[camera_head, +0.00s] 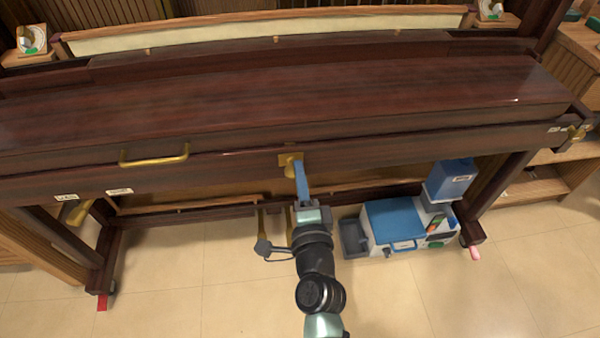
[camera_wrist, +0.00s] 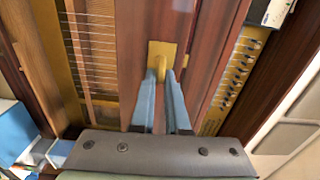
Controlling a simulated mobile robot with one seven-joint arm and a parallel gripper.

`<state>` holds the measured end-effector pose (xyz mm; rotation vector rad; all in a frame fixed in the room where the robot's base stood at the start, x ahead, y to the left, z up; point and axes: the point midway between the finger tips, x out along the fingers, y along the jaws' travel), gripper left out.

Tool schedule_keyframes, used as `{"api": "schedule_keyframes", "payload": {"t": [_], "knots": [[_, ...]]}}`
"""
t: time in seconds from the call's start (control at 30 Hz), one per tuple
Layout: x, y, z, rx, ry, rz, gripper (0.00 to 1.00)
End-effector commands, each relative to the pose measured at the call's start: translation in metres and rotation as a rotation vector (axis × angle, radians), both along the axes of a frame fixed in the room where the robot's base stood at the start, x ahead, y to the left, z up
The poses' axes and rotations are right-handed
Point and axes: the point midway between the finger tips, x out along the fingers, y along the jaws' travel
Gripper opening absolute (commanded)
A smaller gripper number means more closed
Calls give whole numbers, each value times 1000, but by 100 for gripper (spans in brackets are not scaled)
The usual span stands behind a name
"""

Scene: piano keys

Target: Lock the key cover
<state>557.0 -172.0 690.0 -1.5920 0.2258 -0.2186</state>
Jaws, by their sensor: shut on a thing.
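The closed key cover (camera_head: 250,95) is a long dark reddish-brown wooden lid on the piano. A brass lock plate (camera_head: 289,158) sits on the rail below the cover's front edge, near the middle. In the wrist view the brass plate (camera_wrist: 162,52) is upright on the wood, with a brass piece standing out from it. My gripper (camera_head: 301,178) is at the lock, its blue fingers pointing up to it. In the wrist view my gripper (camera_wrist: 161,78) is shut on the brass piece, one finger on each side. The fingertips partly hide that piece.
A brass handle (camera_head: 154,158) sticks out from the cover's front edge at the left. Below the piano at right stand a blue-lidded white box (camera_head: 393,222) and a blue container (camera_head: 451,180). Brass pedals (camera_head: 276,222) are behind my arm. The floor in front is clear.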

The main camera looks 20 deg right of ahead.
Motion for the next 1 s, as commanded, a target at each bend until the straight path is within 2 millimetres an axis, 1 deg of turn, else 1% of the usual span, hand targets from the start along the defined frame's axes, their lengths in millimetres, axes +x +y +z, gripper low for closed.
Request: {"api": "schedule_keyframes", "payload": {"t": [0.03, 0.3, 0.63, 0.67, 0.8, 0.83, 1.0], "knots": [[1, 4, -3, 16, 2, 10, 0], [1, 5, -3, 50, -9, 11, 0], [1, 5, -2, 50, -9, 12, 0], [1, 5, -2, 50, -9, 12, 16], [1, 4, -2, 49, -11, 10, 41], [1, 4, -2, 49, -11, 9, 42], [1, 2, -1, 47, -13, 5, 42]]}}
